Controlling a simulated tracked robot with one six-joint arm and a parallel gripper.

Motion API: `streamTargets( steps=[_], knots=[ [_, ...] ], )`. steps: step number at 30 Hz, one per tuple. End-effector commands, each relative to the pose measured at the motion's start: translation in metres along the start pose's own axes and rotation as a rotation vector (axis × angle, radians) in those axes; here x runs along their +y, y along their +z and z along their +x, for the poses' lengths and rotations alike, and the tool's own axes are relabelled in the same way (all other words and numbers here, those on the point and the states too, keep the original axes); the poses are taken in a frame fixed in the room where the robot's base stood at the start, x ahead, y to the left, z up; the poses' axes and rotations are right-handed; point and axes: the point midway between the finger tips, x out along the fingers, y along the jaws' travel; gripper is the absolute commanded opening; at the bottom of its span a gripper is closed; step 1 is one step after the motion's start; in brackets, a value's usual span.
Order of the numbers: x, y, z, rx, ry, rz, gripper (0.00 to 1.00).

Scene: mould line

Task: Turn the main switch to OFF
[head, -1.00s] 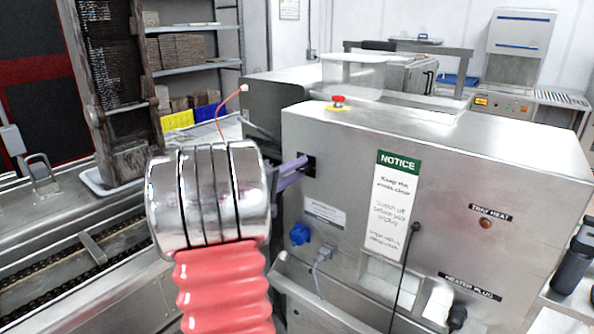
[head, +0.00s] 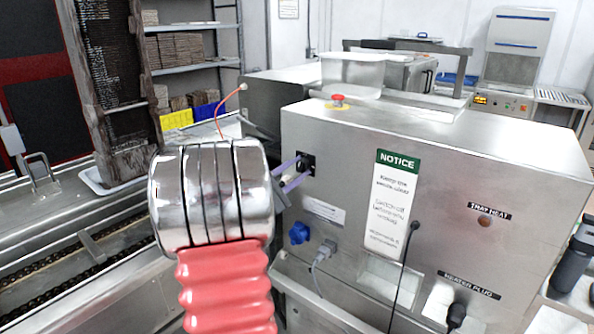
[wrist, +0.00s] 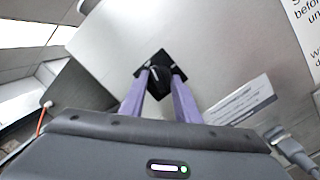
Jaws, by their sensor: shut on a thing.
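The main switch (head: 308,159) is a black plate with a black knob on the left part of the steel cabinet's front face. It also shows in the wrist view (wrist: 160,72), where a pale mark is on the turned knob. My gripper (head: 297,170) has purple fingers reaching the switch from the left. In the wrist view my gripper (wrist: 160,78) has one fingertip on each side of the knob, shut on it. The fingers partly cover the plate. I cannot read any ON or OFF lettering at the switch.
The steel cabinet (head: 440,180) carries a NOTICE sign (head: 391,200), a blue knob (head: 299,233), a grey plug (head: 322,256) below the switch, and a TRAY HEAT lamp (head: 484,221) that looks dark. A red button (head: 338,99) sits on top. A conveyor (head: 70,260) runs at left.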

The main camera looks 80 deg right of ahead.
Motion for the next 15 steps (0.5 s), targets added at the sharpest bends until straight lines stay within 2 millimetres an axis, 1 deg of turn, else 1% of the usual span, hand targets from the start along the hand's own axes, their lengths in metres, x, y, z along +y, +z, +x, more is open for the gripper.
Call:
streamTargets(
  steps=[1, 6, 15],
  knots=[
    [-0.0043, -0.0038, -0.0013, 0.012, -0.002, -0.043, 0.07],
    [-0.0051, -0.0036, -0.0013, 0.020, 0.009, -0.164, 0.07],
    [-0.0062, -0.0036, -0.0014, 0.028, 0.018, -0.279, 0.07]
  ],
)
